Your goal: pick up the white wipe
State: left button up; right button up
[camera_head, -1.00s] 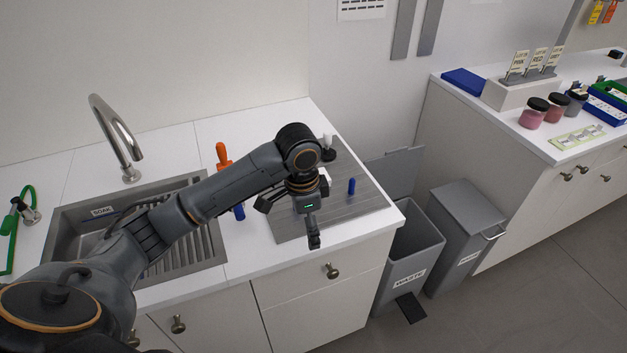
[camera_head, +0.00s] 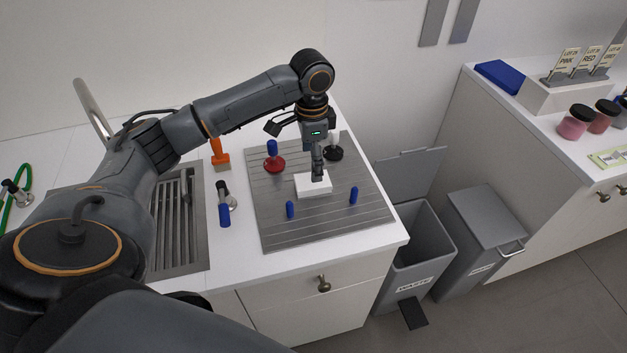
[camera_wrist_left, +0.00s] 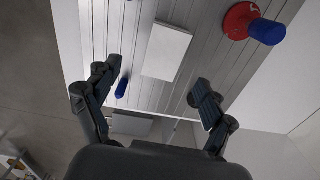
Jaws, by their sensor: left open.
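The white wipe (camera_head: 312,184) is a flat white block lying on the grey grooved board (camera_head: 272,227) on the counter. In the left wrist view the wipe (camera_wrist_left: 166,52) lies ahead of the fingertips, roughly midway between them. My left gripper (camera_head: 310,150) is above the board, close to the wipe, and one finger overlaps its far edge in the head view. In the left wrist view my left gripper (camera_wrist_left: 154,84) is spread open with nothing between its fingers. I cannot tell how high it is above the wipe. My right gripper is not in view.
A red-based blue-handled tool (camera_head: 273,158) and a black-based one (camera_head: 334,150) stand behind the wipe. Blue pegs (camera_head: 290,210) (camera_head: 354,195) stand in front. An orange-handled tool (camera_head: 219,154) and a blue-handled tool (camera_head: 225,212) are left of the board. An open waste bin (camera_head: 415,245) is right.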

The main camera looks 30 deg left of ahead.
aim_at(313, 185)
pick_arm(q)
notch_tip(313, 185, down, 3)
jog(key=shift+w+r, duration=0.1)
jog(key=shift+w, duration=0.05)
jog(key=shift+w+a+f+p, duration=0.1)
jog(key=shift+w+f+p, duration=0.1)
jog(key=shift+f+p, duration=0.6)
notch_tip(313, 185, down, 4)
jog(key=shift+a+r, duration=0.1)
jog(key=shift+a, duration=0.05)
jog(key=shift+w+f+p, duration=0.1)
jog(key=shift+f+p, duration=0.15)
jog(key=shift+p, duration=0.05)
jog(key=c, duration=0.9)
jog(key=shift+c, duration=0.7)
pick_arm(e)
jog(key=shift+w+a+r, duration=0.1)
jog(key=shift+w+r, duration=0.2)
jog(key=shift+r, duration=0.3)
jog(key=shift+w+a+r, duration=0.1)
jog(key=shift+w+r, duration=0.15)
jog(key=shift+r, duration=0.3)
